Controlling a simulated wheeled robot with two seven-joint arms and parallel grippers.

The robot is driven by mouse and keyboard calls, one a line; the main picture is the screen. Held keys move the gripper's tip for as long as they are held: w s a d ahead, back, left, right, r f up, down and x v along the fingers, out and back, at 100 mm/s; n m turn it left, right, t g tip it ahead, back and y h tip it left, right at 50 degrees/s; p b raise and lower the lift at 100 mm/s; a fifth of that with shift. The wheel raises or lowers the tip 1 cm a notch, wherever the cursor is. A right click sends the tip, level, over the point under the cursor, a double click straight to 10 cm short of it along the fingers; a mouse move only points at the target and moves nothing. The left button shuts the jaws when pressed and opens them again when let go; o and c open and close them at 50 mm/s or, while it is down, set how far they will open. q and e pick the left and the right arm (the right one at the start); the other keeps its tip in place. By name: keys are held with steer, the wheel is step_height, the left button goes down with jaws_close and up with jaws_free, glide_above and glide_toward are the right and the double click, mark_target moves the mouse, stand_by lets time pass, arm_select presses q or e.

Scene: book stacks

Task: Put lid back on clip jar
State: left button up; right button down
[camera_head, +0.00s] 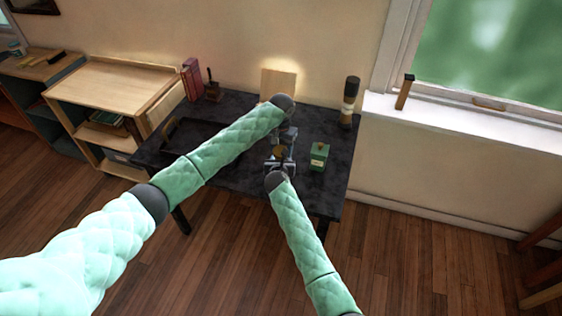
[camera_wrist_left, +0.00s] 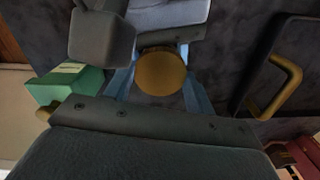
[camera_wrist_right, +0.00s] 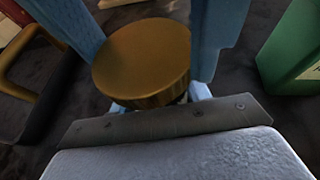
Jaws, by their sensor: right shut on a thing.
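The round brass lid (camera_wrist_left: 162,72) lies level between my two grippers; it also shows in the right wrist view (camera_wrist_right: 143,58). The clip jar is mostly hidden beneath the lid, and I cannot tell how the lid sits on it. My left gripper (camera_head: 287,138) comes over from the far side, its blue fingers apart on either side of the lid. Whether they touch it is unclear. My right gripper (camera_head: 281,162) comes from the near side, lower down. It is shut around what appears to be the jar under the lid.
A green box (camera_head: 319,156) stands right of the grippers on the dark table (camera_head: 322,192). A dark tray (camera_wrist_left: 292,65) with brass handles lies left. A dark bottle-like object (camera_head: 349,101) stands at the back right. Red books (camera_head: 191,79) and a board (camera_head: 278,84) stand at the back.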

arm_select(q)
steer(key=o, duration=0.5)
steer(key=shift+c, duration=0.2)
step_height(320, 180, up, 12)
stand_by(0.4)
arm_select(e)
steer(key=c, duration=0.6)
jaws_free()
arm_select(q)
steer(key=shift+f, duration=0.1)
steer(key=shift+f+b, duration=0.75)
steer(key=shift+b, duration=0.05)
arm_select(e)
steer(key=shift+v, duration=3.9)
